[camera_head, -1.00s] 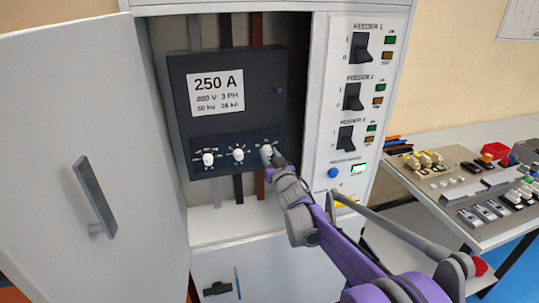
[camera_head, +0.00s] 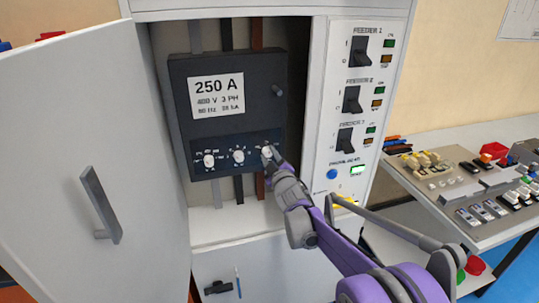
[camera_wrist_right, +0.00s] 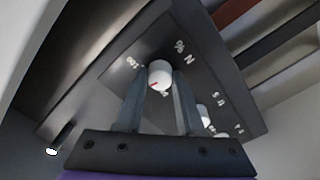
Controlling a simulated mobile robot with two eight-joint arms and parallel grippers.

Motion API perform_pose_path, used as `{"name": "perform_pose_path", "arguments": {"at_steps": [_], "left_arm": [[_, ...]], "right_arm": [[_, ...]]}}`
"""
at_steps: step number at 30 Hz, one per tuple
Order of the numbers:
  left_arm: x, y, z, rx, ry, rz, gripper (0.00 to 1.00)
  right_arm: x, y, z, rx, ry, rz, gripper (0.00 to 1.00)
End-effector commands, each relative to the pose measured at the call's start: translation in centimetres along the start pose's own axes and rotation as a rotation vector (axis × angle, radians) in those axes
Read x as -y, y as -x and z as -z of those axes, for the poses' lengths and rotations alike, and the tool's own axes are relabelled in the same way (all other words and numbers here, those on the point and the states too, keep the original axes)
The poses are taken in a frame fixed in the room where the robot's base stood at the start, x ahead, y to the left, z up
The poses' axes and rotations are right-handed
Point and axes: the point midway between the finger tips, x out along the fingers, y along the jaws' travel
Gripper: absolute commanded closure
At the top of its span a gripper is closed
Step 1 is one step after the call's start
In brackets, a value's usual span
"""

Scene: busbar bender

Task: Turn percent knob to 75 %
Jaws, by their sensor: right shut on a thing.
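The percent knob (camera_head: 266,152) is the rightmost of three white knobs on the dark breaker panel. In the right wrist view the white knob (camera_wrist_right: 160,74) has a red mark pointing to the lower left, beside a "% N" label and a "100" mark. The exact reading is too small to tell. My right gripper (camera_head: 272,160) is at this knob, and in the wrist view its two fingers (camera_wrist_right: 160,98) are shut on it from both sides. My left gripper is not in view.
Two other white knobs, the left (camera_head: 209,160) and middle (camera_head: 238,156), sit close beside it. The open cabinet door (camera_head: 60,150) stands at left. Feeder switches (camera_head: 351,100) line the panel at right. A workbench (camera_head: 440,215) with parts is farther right.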

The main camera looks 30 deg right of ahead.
Motion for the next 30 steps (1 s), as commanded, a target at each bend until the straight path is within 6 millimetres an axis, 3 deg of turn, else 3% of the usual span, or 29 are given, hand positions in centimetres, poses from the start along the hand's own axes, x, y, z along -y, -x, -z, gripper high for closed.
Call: {"name": "perform_pose_path", "arguments": {"at_steps": [12, 28, 29, 30], "left_arm": [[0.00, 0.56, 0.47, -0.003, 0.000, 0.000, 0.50], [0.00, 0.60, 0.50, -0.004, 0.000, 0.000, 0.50], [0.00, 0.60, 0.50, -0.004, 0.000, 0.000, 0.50], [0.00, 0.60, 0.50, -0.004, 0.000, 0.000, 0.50]], "right_arm": [[0.01, 0.00, -0.03, 0.002, 0.182, 0.000, 1.00], [0.05, 0.01, -0.07, 0.002, 0.206, 0.001, 1.00], [0.05, 0.01, -0.07, 0.002, 0.206, 0.001, 0.62], [0.05, 0.01, -0.07, 0.002, 0.206, 0.001, 0.54]]}}
